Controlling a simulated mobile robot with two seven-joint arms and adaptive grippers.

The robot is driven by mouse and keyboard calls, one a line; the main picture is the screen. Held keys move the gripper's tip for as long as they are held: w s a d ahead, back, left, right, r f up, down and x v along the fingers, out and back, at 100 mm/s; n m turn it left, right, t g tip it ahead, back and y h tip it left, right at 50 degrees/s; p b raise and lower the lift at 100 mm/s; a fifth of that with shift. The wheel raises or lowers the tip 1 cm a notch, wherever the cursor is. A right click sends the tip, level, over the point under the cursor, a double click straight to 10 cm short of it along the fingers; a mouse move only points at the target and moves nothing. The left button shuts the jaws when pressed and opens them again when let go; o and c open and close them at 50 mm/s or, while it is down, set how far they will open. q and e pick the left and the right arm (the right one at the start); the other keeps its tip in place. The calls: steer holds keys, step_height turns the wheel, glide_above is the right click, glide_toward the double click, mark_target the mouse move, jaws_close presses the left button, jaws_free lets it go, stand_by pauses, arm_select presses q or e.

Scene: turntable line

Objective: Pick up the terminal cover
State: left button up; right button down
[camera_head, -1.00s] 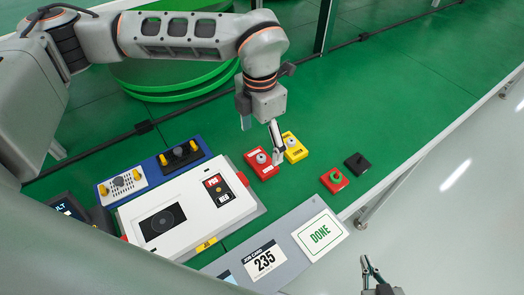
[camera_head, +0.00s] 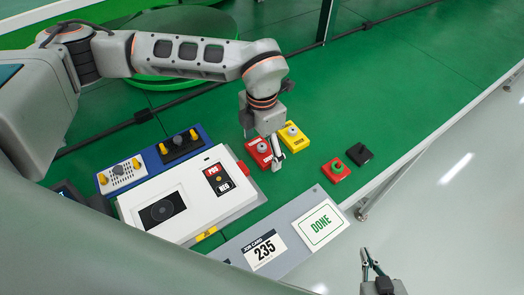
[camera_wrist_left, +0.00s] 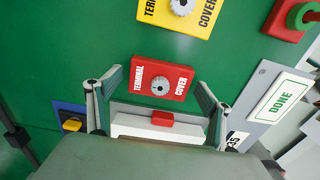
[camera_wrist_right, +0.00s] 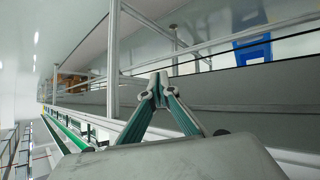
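A red block labelled "TERMINAL COVER" (camera_head: 256,151) with a grey knob lies flat on the green table, right of the white device. A yellow block with the same label (camera_head: 299,143) lies just beyond it. Both also show in the left wrist view, the red one (camera_wrist_left: 143,88) and the yellow one (camera_wrist_left: 160,10). My left gripper (camera_head: 273,163) points down close to the red block, partly in front of it. In the left wrist view its fingers (camera_wrist_left: 160,80) are open and apart, with the red block between and beyond them. My right gripper (camera_wrist_right: 158,77) is shut and empty, off the table's front side.
The white device (camera_head: 190,215) has POS/NEG markings and a red tab. Blue (camera_head: 150,168) and black-and-yellow parts stand behind it. A grey strip holds the 235 job card (camera_head: 264,250) and DONE card (camera_head: 320,226). Red-green (camera_head: 335,171) and black (camera_head: 359,155) blocks lie right.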

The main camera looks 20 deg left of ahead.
arm_select(q)
steer(key=c, duration=0.8)
steer(key=shift+c, duration=0.2)
arm_select(e)
steer(key=shift+s+f, duration=0.15)
steer(key=shift+s, duration=0.1)
steer(key=shift+s, duration=0.1)
arm_select(q)
steer(key=shift+r, duration=0.1)
arm_select(e)
steer(key=shift+s+f, duration=0.1)
steer(key=shift+f, duration=0.05)
